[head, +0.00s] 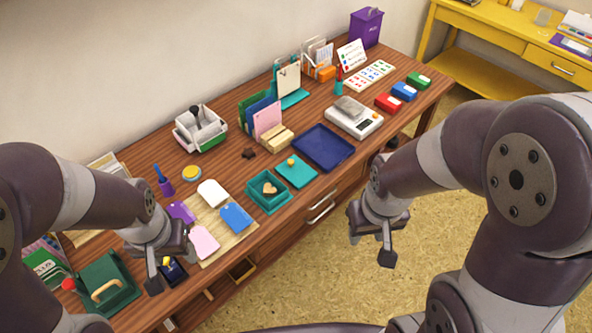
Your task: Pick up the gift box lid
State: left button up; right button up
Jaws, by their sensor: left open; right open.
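A flat teal square with a small yellow knob, which looks like the gift box lid (299,178), lies on the wooden table near its front edge. The open teal gift box (270,205) stands just left of it with a tan heart-shaped piece inside. My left gripper (172,270) is open and empty over the table's front left, well left of the lid, above a small dark item with a yellow part. My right gripper (371,247) is open and empty in front of the table, to the right of and lower in the picture than the lid.
A dark blue tray (322,148) lies right behind the lid, with a scale (355,117) beyond it. Wooden blocks (278,139) stand behind. Coloured tags lie on a mat (232,240) left of the box. A green case (107,285) is at front left.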

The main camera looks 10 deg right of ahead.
aim_at(294, 171)
jog(key=i+l+u, duration=0.15)
jog(key=u, duration=0.2)
jog(key=i+l+u, duration=0.1)
jog(key=u, duration=0.25)
jog(key=i+l+u, duration=0.1)
jog(key=l+u, duration=0.2)
